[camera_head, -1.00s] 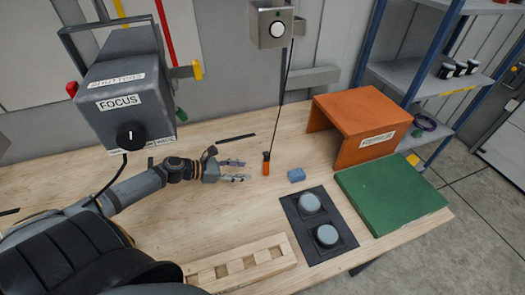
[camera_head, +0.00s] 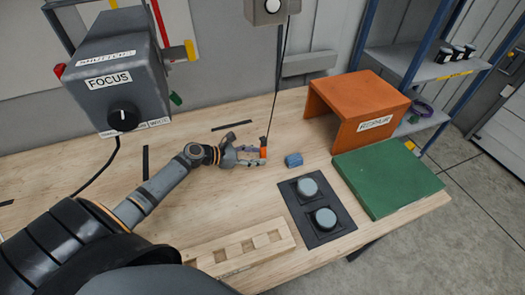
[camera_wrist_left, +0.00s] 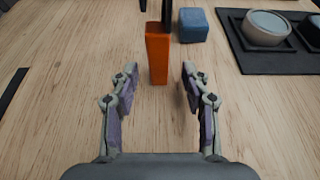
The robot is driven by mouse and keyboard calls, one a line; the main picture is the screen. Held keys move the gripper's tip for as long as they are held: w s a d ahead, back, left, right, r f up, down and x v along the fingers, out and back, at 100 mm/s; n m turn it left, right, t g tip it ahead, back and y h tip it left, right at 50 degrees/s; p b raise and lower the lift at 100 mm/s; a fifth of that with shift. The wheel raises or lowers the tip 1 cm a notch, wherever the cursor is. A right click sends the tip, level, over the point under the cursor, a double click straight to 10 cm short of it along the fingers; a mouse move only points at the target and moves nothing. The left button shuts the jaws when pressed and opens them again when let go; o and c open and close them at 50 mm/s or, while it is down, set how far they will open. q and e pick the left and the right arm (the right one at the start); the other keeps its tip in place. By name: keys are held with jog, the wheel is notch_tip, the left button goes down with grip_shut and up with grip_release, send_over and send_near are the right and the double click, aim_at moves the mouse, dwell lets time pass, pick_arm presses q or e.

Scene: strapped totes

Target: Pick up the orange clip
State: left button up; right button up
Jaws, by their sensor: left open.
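The orange clip (camera_head: 263,153) stands upright on the wooden table, with a dark cord rising from its top. In the left wrist view the clip (camera_wrist_left: 157,55) is ahead of the fingertips, roughly midway between them, with its near lower end close to the gap. My left gripper (camera_head: 250,156) is open and empty just left of the clip. It also shows in the left wrist view (camera_wrist_left: 158,80), its two fingers spread and not touching the clip. In the head view the fingers partly hide the clip's lower part. My right gripper is not in view.
A blue block (camera_head: 293,160) stands just right of the clip. A wooden slotted rack (camera_head: 215,262) lies in front.

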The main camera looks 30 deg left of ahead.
aim_at(264, 155)
pick_arm(q)
jog(key=x, duration=0.3)
jog(key=shift+r, duration=0.1)
jog(key=shift+w+d+f, duration=0.2)
jog(key=shift+w+f, duration=0.05)
jog(key=shift+w, duration=0.05)
jog(key=shift+s+a, duration=0.1)
jog(key=shift+c, duration=0.5)
grip_shut()
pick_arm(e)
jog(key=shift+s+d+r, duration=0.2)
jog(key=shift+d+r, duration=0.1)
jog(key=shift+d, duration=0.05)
pick_arm(q)
jog(key=shift+r, duration=0.1)
